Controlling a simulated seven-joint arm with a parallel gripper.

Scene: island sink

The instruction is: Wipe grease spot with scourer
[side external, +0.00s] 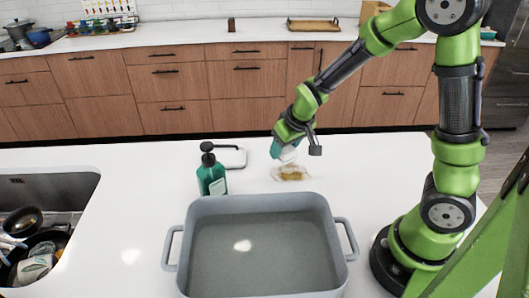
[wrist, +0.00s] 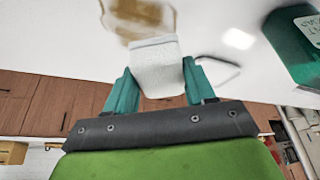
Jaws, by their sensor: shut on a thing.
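My gripper (side external: 286,150) is above the white countertop (side external: 400,160), with teal fingers closed on a pale whitish scourer (wrist: 158,68). In the wrist view the scourer sits between the two fingers of the gripper (wrist: 152,88). In the side view the scourer (side external: 288,156) is small and partly covered by the fingers. The grease spot (side external: 291,173) is a brown, smeared patch on the counter just below and right of the scourer. In the wrist view the grease spot (wrist: 135,18) lies beyond the scourer's far edge. Whether the scourer touches the counter is unclear.
A green soap bottle (side external: 212,176) with a black pump stands left of my gripper, beside a white, dark-rimmed object (side external: 232,158). A large grey basin (side external: 265,248) with handles stands in front. A sink (side external: 40,215) holding dishes is at far left. Counter right of the spot is clear.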

